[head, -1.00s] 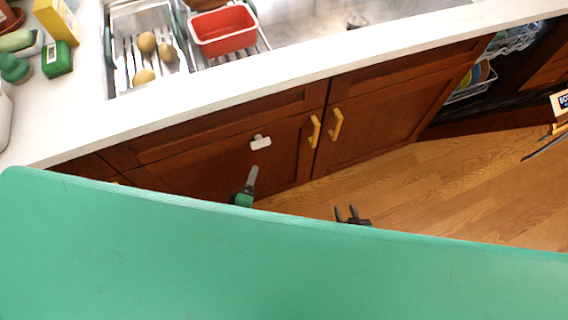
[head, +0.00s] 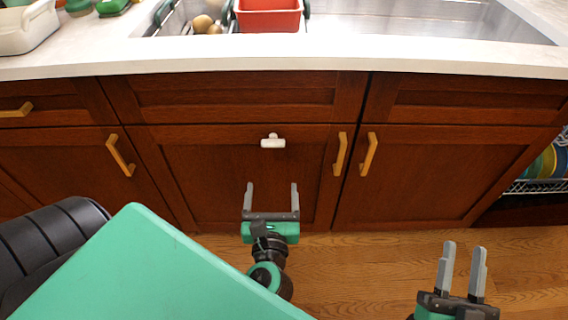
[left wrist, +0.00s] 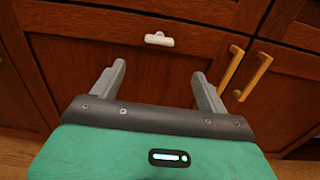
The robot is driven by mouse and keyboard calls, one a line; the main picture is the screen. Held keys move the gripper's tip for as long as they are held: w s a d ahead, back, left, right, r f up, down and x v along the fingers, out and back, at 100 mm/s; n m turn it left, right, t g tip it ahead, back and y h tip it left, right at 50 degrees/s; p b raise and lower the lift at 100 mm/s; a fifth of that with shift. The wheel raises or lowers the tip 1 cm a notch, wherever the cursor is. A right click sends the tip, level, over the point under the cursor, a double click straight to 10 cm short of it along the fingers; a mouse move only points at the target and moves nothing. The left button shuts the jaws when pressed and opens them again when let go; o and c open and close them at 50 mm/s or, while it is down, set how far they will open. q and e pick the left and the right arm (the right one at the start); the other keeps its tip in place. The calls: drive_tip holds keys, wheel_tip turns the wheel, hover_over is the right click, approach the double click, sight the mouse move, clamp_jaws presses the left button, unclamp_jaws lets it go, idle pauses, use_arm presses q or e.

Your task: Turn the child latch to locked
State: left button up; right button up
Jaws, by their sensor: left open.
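The child latch (head: 272,141) is a small white T-shaped piece on the upper part of a dark red-brown cabinet door, left of that door's brass handle. In the left wrist view the latch (left wrist: 158,39) lies ahead of the fingers, near the top. My left gripper (head: 271,196) is open and empty, below the latch and apart from it; its open fingers also show in the left wrist view (left wrist: 158,88). My right gripper (head: 463,268) is at the lower right over the floor, its two fingers apart with nothing between them.
Brass handles (head: 341,154) and (head: 369,154) flank the gap between the two doors. A white counter (head: 330,58) with a red basin (head: 268,15) runs above. A dish rack with plates (head: 545,163) stands at the right. Wood floor (head: 370,270) is clear.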

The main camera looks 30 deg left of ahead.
sight(273, 147)
use_arm(q)
drive_tip(key=x, duration=1.2)
drive_tip(key=shift+w+a+b, duration=0.25)
drive_tip(key=shift+a+b, duration=0.05)
drive_tip(key=shift+w+a, duration=0.25)
drive_tip(key=shift+w, duration=0.2)
use_arm(e)
drive_tip(key=shift+s+d+r+t, duration=0.2)
drive_tip(key=shift+r+t, duration=0.2)
drive_tip(key=shift+r, duration=0.15)
drive_tip(key=shift+s+d+r+t, duration=0.2)
drive_tip(key=shift+r+t, duration=0.2)
drive_tip(key=shift+r, duration=0.2)
drive_tip(key=shift+s+d+r+t, duration=0.1)
drive_tip(key=shift+d+r+t, duration=0.1)
drive_tip(key=shift+r+t, duration=0.3)
use_arm(q)
drive_tip(key=c, duration=1)
